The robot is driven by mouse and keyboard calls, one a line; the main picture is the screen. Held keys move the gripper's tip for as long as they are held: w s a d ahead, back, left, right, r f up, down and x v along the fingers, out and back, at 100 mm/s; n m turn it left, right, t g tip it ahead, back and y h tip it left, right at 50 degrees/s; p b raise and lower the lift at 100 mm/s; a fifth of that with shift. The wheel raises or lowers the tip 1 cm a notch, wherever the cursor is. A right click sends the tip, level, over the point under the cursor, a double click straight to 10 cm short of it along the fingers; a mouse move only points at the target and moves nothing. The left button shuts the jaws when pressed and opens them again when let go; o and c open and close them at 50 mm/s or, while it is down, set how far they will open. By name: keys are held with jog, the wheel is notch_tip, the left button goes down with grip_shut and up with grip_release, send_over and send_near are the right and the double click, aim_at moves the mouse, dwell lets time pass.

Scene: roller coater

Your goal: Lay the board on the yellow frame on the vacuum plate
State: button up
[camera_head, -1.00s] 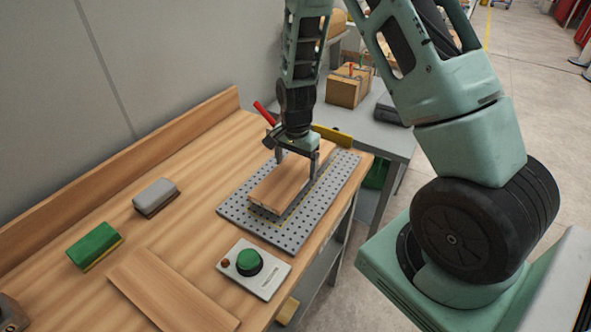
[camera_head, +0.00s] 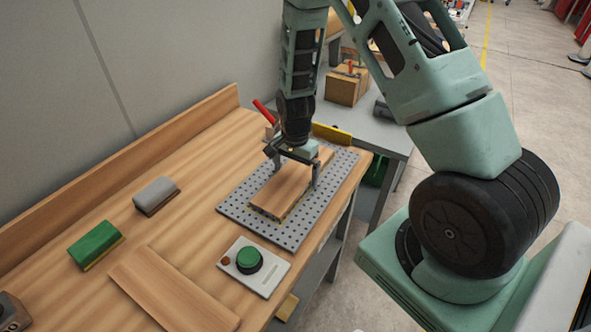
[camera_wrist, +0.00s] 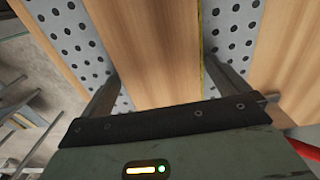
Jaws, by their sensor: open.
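The wooden board (camera_head: 282,190) lies on the grey perforated vacuum plate (camera_head: 240,215). It also shows in the wrist view (camera_wrist: 150,50), running between the fingers. A thin strip of the yellow frame (camera_wrist: 202,45) shows along the board's right edge in the wrist view; the rest of the frame is hidden under the board. My gripper (camera_head: 294,171) is open and straddles the board, one finger on each side. In the wrist view the gripper (camera_wrist: 157,90) has visible gaps between its fingers and the board's edges.
A control box with a green button (camera_head: 249,260) stands in front of the plate. A second wooden board (camera_head: 172,290), a green block (camera_head: 95,243) and a grey block (camera_head: 155,195) lie on the bench to the left. A red-handled tool (camera_head: 264,112) stands behind the plate.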

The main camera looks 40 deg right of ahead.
aim_at(295, 174)
notch_tip(295, 174, up, 12)
jog(key=f+b, duration=0.1)
jog(key=b, duration=0.2)
jog(key=s+a+r+n, duration=0.2)
jog(key=s+a+n, duration=0.2)
jog(key=a, duration=0.2)
jog(key=s+a+r+n+y, duration=0.1)
jog(key=s+a+r+n, duration=0.25)
jog(key=a, duration=0.35)
jog(key=s+a+r+n, duration=0.2)
jog(key=s+a+n, duration=0.15)
jog(key=a, duration=0.25)
jog(key=s+a+n, duration=0.2)
jog(key=s+n, duration=0.3)
jog(key=s, duration=0.1)
jog(key=s+a+r+n, duration=0.1)
jog(key=s+a+n, duration=0.2)
jog(key=s+n, duration=0.2)
jog(key=shift+s+a+r+n, duration=0.25)
jog(key=shift+s+n, duration=0.15)
jog(key=shift+s, duration=0.75)
